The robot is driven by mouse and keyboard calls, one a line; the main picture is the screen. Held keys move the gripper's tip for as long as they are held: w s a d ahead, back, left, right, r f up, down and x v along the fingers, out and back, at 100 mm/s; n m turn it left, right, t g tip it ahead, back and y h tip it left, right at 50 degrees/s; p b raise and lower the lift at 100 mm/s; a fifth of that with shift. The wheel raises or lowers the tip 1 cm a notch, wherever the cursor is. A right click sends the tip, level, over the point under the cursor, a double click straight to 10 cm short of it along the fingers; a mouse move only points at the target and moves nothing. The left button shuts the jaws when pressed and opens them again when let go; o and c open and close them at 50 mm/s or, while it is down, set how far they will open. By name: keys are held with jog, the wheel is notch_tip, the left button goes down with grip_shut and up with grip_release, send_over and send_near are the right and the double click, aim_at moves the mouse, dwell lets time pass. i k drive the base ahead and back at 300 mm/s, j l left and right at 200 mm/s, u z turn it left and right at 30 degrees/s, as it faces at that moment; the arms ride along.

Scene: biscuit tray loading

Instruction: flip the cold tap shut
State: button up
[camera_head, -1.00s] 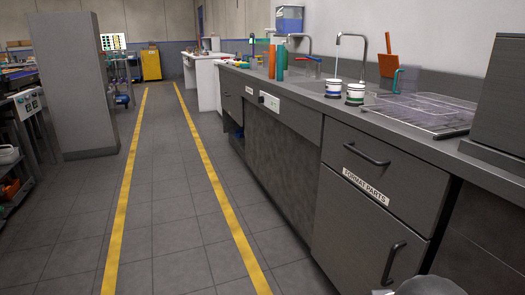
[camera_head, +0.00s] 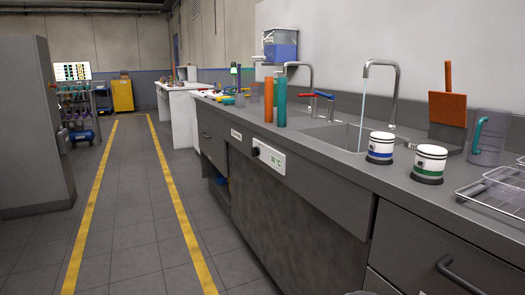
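A tall chrome gooseneck spout (camera_head: 397,85) stands behind the sink, and a thin stream of water (camera_head: 363,115) runs from it down into the sink basin (camera_head: 337,136). To the left of the stream are two small levers on short posts, one red (camera_head: 305,95) and one blue (camera_head: 325,95). The blue one lies roughly level; its exact angle is too small to tell. A second chrome spout (camera_head: 310,75) stands further left, partly hidden by bottles. My gripper is not in view; only a grey rounded part, probably of my arm, shows at the bottom edge.
A white pot with a blue band (camera_head: 381,146) and one with a green band (camera_head: 429,163) stand on the counter before the sink. Orange (camera_head: 269,92) and teal (camera_head: 281,102) bottles stand left of it. A grey jug (camera_head: 487,138) and wire rack (camera_head: 495,190) are right. The floor aisle is clear.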

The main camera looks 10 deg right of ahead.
aim_at(330, 97)
jog(key=i+j+z, duration=0.15)
jog(key=i+z, duration=0.2)
jog(key=i+j+z, duration=0.35)
jog(key=i, duration=0.2)
jog(key=i+j+z, duration=0.3)
jog(key=i, duration=0.15)
